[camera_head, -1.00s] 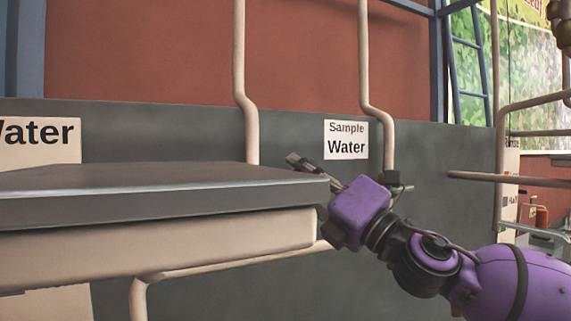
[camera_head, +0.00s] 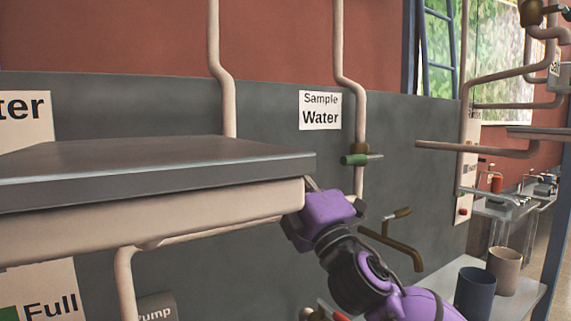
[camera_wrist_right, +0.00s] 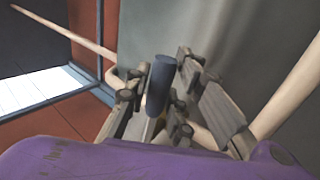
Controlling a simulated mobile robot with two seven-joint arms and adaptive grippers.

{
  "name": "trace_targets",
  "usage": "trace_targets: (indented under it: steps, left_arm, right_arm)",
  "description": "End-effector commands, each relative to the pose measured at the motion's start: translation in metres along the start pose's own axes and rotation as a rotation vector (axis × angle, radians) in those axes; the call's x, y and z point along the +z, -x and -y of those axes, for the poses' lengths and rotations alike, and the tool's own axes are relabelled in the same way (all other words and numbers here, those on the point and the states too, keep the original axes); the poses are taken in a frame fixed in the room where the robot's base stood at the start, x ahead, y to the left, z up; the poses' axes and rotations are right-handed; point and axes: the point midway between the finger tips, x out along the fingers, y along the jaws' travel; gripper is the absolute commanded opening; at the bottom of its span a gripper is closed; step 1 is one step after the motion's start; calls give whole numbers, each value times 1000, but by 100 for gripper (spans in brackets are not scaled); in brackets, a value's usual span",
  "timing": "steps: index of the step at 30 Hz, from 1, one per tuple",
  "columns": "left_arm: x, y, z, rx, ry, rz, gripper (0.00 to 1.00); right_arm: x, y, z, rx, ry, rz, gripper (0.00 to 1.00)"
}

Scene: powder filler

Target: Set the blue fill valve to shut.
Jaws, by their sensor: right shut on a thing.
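A dark blue handle (camera_wrist_right: 160,80), which looks like the fill valve's, stands between the fingers of my right gripper (camera_wrist_right: 163,95) in the right wrist view. The fingers are shut on it, one on each side. Part of the valve below the handle is hidden by the fingers. In the head view my purple right wrist is at the right end of the grey-topped box, and its fingers are hidden there. The blue handle does not show in the head view. My left gripper is not in view.
The grey-topped box (camera_head: 150,165) juts out from the left. A green-handled valve (camera_head: 355,160) sits on the pipe under the Sample Water sign (camera_head: 320,110). A brass tap (camera_head: 390,240) and two cups (camera_head: 488,280) are at lower right. Pipes cross at the right.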

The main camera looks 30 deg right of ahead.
Motion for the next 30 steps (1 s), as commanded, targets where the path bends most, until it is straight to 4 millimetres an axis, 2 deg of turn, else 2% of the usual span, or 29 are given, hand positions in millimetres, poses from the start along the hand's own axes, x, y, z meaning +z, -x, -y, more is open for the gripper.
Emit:
trace_targets:
  steps: [13, 14, 18, 26, 30]
  left_arm:
    - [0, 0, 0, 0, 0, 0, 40]
    - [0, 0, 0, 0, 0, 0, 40]
    - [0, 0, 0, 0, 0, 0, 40]
    - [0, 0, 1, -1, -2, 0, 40]
    - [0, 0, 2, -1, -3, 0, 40]
  right_arm:
    - [0, 1, 2, -4, -13, 4, 0]
    - [0, 1, 3, -4, -13, 4, 26]
    - [0, 1, 2, -4, -11, 5, 42]
    - [0, 1, 2, -2, -9, 6, 42]
    - [0, 10, 2, -4, -11, 5, 42]
